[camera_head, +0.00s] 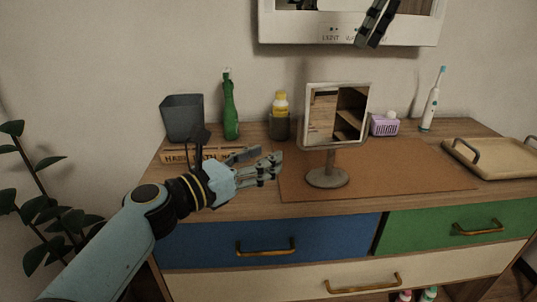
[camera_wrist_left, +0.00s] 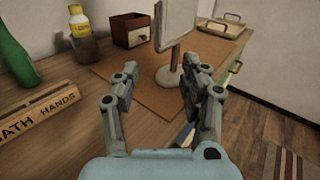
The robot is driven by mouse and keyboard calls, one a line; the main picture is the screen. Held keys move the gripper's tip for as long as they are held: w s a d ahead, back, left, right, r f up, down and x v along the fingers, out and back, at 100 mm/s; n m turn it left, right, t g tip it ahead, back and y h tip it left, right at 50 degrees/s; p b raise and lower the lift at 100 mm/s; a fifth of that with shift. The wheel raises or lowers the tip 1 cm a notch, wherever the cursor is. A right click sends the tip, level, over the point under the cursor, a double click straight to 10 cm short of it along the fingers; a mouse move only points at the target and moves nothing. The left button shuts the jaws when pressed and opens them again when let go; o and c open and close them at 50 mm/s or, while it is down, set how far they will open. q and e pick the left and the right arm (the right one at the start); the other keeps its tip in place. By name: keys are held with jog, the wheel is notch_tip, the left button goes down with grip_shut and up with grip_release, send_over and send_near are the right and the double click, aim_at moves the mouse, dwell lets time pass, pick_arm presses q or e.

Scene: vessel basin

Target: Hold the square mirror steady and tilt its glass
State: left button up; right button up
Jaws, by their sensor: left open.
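The square mirror (camera_head: 336,116) stands upright on a thin stem and round base (camera_head: 327,178) on the brown mat. Its glass faces the head camera, leans slightly and reflects wooden shelves. The left wrist view shows its panel edge (camera_wrist_left: 174,24) and base (camera_wrist_left: 168,76) beyond my fingers. My left gripper (camera_head: 262,165) is open and empty, left of the stem and apart from it in the head view. Its spread fingers (camera_wrist_left: 158,92) show in the left wrist view. My right gripper (camera_head: 375,22) is raised at the top, before the wall cabinet; its opening is unclear.
A lettered wooden block (camera_head: 190,155), grey bin (camera_head: 183,117), green bottle (camera_head: 230,110) and yellow-capped bottle (camera_head: 280,112) stand left. A purple basket (camera_head: 384,125), toothbrush (camera_head: 432,100) and tray (camera_head: 490,157) are right. The mat (camera_head: 420,170) is clear right of the mirror.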

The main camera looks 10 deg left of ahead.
pick_arm(q)
jog(key=x, duration=1)
jog(key=shift+w+d, duration=0.2)
jog(key=shift+w, duration=0.1)
grip_shut()
